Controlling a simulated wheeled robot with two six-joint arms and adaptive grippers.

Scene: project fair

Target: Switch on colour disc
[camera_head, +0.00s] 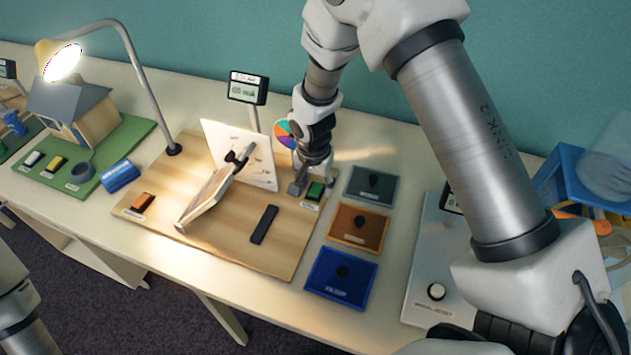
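The colour disc (284,134) is a multi-coloured wheel standing at the back of the wooden board, partly hidden by my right gripper. A green rocker switch (315,191) with a small white label sits at the board's right edge. My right gripper (312,184) points down just behind and over the green switch. Its fingers look apart, with nothing seen between them. I cannot tell whether a finger touches the switch. My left gripper is out of view; only part of my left arm shows at the lower left.
A meter (248,88) and lit lamp (60,61) stand behind. Coloured filter trays (340,276) lie right.

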